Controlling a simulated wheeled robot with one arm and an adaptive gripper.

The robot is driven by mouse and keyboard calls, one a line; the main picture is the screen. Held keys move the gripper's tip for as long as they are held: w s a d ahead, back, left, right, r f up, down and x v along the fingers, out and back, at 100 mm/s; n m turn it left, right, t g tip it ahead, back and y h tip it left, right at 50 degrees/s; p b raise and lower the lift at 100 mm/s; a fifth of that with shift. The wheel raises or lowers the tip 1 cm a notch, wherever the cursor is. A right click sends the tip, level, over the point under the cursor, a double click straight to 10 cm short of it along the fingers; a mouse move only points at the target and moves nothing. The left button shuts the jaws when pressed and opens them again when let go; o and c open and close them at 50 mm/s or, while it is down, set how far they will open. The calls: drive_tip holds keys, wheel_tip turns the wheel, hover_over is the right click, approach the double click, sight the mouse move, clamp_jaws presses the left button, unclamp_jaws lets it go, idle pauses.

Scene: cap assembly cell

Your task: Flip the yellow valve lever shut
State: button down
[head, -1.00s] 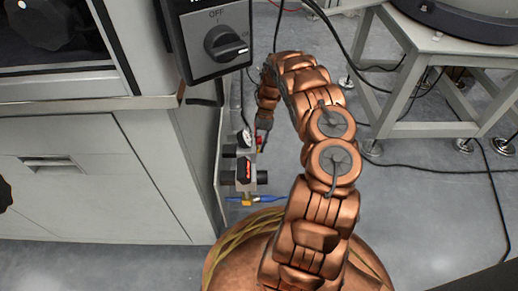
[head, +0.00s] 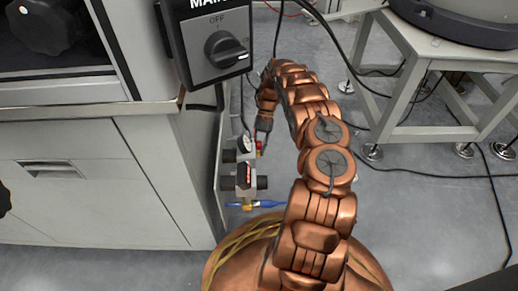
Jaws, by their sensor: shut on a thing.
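The valve assembly (head: 246,181) is a small grey and black unit with a round gauge, mounted low on the side of the cabinet. A small red and yellow part, seemingly the yellow valve lever (head: 259,153), shows at its upper right. My gripper (head: 262,141) reaches down to this part from above and is shut on it. The fingertips and the lever are very small here and partly overlap, so the lever's exact angle cannot be told. A brass-coloured fitting with a blue tube (head: 268,204) is at the bottom of the unit.
A control box with a rotary switch (head: 227,50) hangs above the valve. The grey cabinet (head: 90,185) stands close on the left. A metal stand (head: 421,90) is at the upper right, with black cables on the floor. Open floor (head: 420,220) lies to the right.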

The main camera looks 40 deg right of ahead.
drive_tip(key=c, duration=1.4)
unclamp_jaws()
drive_tip(key=shift+r, duration=0.1)
wheel_tip(320, 180, up, 10)
